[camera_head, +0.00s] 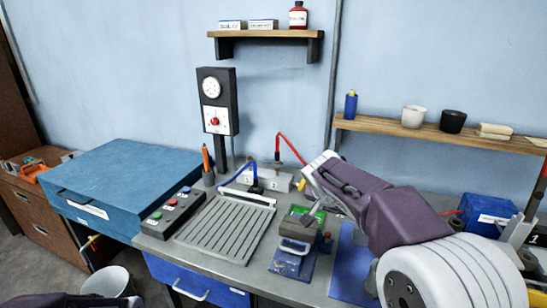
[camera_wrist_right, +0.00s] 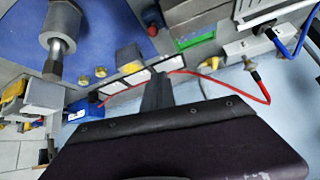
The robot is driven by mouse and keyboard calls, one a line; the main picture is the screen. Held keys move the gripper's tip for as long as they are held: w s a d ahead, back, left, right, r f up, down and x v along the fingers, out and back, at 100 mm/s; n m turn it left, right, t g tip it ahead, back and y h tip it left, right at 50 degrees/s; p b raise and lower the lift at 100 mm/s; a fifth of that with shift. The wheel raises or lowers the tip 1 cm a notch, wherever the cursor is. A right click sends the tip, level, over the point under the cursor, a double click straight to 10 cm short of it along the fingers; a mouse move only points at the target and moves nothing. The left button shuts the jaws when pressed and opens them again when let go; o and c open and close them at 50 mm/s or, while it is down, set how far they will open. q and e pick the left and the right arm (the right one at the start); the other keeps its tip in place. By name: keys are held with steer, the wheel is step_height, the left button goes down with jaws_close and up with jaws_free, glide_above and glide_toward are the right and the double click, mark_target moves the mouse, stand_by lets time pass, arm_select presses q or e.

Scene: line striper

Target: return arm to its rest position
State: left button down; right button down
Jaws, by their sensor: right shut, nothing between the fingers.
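My right arm enters the camera_head view from the lower right, its purple end stretched over the workbench (camera_head: 225,276). My right gripper (camera_head: 338,188) is above the bench, to the right of the small green-topped vise-like device (camera_head: 296,226). In the right wrist view the gripper (camera_wrist_right: 158,84) shows as one narrow dark shape; it is shut and empty. It overlaps the red cable (camera_wrist_right: 205,76) in that view; I cannot tell whether they touch. A dark purple part of my left arm (camera_head: 66,301) shows at the bottom left; its fingers cannot be made out.
A grooved plate (camera_head: 226,228) and a button box (camera_head: 173,211) lie left of the device. A gauge stand (camera_head: 217,100) stands behind. A blue mat (camera_head: 349,262) lies beneath my right arm. A blue box (camera_head: 484,212) is at the right. Shelves hang on the wall.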

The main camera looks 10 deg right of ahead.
steer(key=s+a+f+n+g+y, duration=0.2)
steer(key=s+a+f+n, duration=0.2)
steer(key=s+f, duration=0.5)
steer(key=s+a+f+n+g+y+p, duration=0.1)
steer(key=s+a+f+n+g+y, duration=0.1)
steer(key=s+f, duration=0.8)
steer(key=shift+s+a+f+n+g+y, duration=0.25)
steer(key=shift+s+a+n+g+y, duration=0.35)
steer(key=shift+a+n, duration=0.85)
steer(key=shift+s+a+m, duration=0.2)
steer(key=shift+a+m, duration=0.05)
